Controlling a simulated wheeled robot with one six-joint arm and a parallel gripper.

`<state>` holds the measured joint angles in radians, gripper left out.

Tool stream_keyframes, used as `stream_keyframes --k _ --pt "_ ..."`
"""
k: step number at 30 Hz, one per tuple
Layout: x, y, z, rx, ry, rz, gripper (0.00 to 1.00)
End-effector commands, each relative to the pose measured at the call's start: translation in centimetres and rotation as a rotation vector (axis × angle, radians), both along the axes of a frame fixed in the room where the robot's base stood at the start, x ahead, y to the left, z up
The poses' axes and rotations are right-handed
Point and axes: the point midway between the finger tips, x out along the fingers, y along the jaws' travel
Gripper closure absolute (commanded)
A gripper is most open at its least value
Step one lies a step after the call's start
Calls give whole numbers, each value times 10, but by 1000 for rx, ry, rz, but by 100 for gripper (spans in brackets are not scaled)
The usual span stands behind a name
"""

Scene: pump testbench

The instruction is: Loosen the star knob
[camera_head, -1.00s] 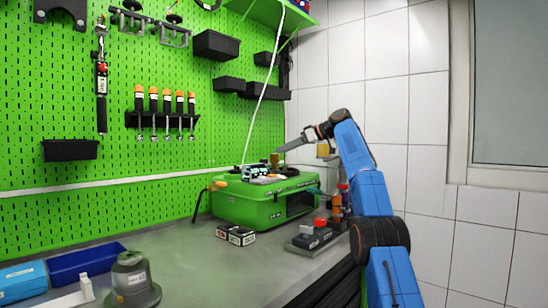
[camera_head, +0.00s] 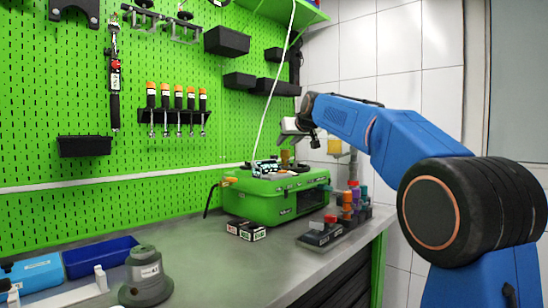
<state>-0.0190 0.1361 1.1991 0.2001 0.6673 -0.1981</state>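A green case-like pump unit (camera_head: 275,205) stands on the grey bench against the pegboard. On its top are a small display panel (camera_head: 265,168), dark round parts and a small brown-gold upright part (camera_head: 285,157). I cannot make out which of these is the star knob. My gripper (camera_head: 286,142) is at the end of my blue arm, small in the picture, just above the top of the green unit near the brown-gold part. Its fingers are too small and partly hidden, so I cannot tell if they touch anything.
A small black box (camera_head: 246,231) lies in front of the unit. A grey-green device (camera_head: 147,277) and a blue tray (camera_head: 100,256) are at the left. The middle bench is clear.

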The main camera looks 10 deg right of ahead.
Motion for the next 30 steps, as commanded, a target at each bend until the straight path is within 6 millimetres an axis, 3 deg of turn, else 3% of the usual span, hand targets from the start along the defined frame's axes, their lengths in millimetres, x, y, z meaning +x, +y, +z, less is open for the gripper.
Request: stream_keyframes --k 5,10,30 --pt "-13 4 0 -10 -26 -19 64" --pt "-5 5 -5 -10 -26 -22 64" --pt "96 18 -47 -11 -27 -21 64"
